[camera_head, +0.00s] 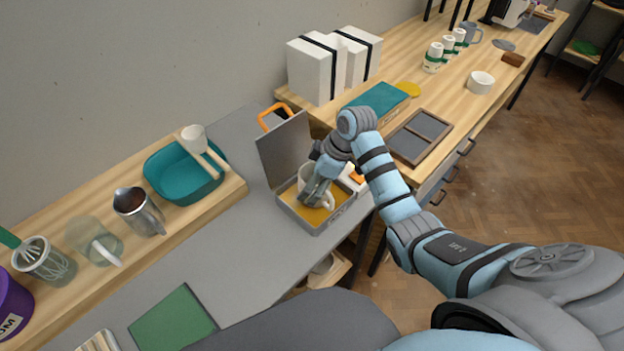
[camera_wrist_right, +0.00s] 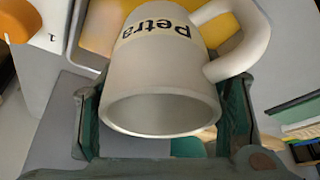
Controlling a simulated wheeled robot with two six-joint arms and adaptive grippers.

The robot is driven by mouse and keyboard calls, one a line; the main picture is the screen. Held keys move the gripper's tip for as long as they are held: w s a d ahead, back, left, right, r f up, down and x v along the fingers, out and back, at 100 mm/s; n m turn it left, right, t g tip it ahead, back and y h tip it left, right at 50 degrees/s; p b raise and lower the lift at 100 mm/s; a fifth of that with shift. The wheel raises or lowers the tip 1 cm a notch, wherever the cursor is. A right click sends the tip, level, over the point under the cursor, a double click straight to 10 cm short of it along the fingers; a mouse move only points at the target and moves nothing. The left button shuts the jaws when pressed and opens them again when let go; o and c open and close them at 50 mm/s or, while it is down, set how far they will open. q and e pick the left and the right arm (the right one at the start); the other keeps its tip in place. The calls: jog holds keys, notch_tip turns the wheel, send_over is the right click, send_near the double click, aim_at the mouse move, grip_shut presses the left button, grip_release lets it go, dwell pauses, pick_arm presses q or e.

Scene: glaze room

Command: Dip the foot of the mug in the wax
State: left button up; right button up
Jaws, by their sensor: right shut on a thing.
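A pale mug (camera_head: 309,181) is in my right gripper (camera_head: 319,186), at the open grey wax box on the grey bench. In the right wrist view the mug (camera_wrist_right: 160,85) fills the middle, with "Petra" on its side and its handle to the right. The fingers of the right gripper (camera_wrist_right: 165,130) stand on both sides of it, and its open mouth faces the camera. Yellow wax (camera_head: 292,204) lies in the grey box (camera_head: 312,225), whose lid is up. The mug is over or in the wax; I cannot tell whether its foot touches. My left gripper is out of view.
A teal basin (camera_head: 184,177), a metal pitcher (camera_head: 139,211) and a glass jug (camera_head: 93,242) stand on the raised shelf to the left. A green mat (camera_head: 172,318) lies at the front.

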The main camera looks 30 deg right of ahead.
jog(key=shift+f, duration=0.55)
dwell(1.6)
notch_tip(320, 180, up, 3)
jog(key=p, duration=0.4)
jog(key=shift+r, duration=0.15)
dwell(0.5)
dwell(0.6)
notch_tip(320, 180, up, 7)
jog(key=p, duration=0.7)
jog(key=shift+p, duration=0.3)
